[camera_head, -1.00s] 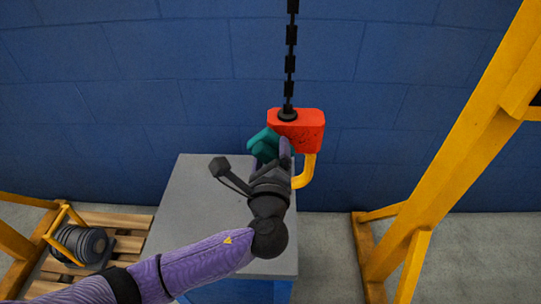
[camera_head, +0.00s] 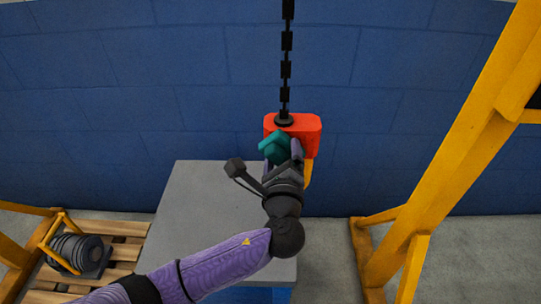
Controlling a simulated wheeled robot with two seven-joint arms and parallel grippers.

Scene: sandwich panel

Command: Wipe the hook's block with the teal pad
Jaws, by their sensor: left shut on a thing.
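The hook's block (camera_head: 309,134) is orange-red and hangs from a black chain (camera_head: 286,58). Its yellow hook (camera_head: 309,172) shows below, mostly hidden behind my gripper. My left gripper (camera_head: 283,156) is shut on the teal pad (camera_head: 275,147) and holds it in front of the block's left part. The pad overlaps the block in the picture; whether they touch I cannot tell. My right gripper is not in view.
A grey-topped table (camera_head: 195,205) stands below. A yellow frame (camera_head: 440,150) rises at the right. A wooden pallet (camera_head: 125,240) with a dark spool (camera_head: 76,250) lies at lower left. A blue wall (camera_head: 130,90) is behind.

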